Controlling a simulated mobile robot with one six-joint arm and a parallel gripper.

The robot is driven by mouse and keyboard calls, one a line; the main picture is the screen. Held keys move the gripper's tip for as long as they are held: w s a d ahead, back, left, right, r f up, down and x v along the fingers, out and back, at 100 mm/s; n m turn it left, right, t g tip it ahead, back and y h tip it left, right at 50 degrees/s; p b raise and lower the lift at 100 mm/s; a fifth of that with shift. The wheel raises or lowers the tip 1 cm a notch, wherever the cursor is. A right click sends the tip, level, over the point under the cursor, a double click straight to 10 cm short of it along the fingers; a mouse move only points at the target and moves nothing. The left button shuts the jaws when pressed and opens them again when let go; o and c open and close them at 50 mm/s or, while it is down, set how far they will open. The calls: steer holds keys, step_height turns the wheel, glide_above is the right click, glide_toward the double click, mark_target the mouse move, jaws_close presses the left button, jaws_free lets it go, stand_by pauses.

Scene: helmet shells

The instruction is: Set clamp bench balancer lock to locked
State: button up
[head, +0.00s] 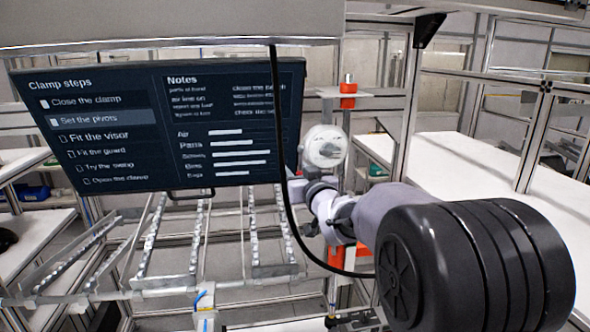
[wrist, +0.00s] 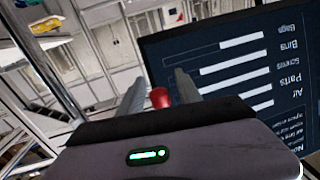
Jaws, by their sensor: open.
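My gripper (wrist: 160,86) is open in the wrist view, its two grey fingers apart. A small red knob-like part (wrist: 160,97) shows between the fingers, partly hidden behind the gripper body; I cannot tell whether the fingers touch it. The fingertips are hidden in the head view behind my arm's round white joint. Whether the lock is locked cannot be told.
A dark screen (head: 150,125) listing clamp steps hangs at the left; it appears upside down in the wrist view (wrist: 235,70). Metal rails (head: 160,235) slope below. A white bench (head: 450,160) lies at the right.

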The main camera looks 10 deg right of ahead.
steer(key=shift+s, duration=0.15)
jaws_close()
stand_by(1.3)
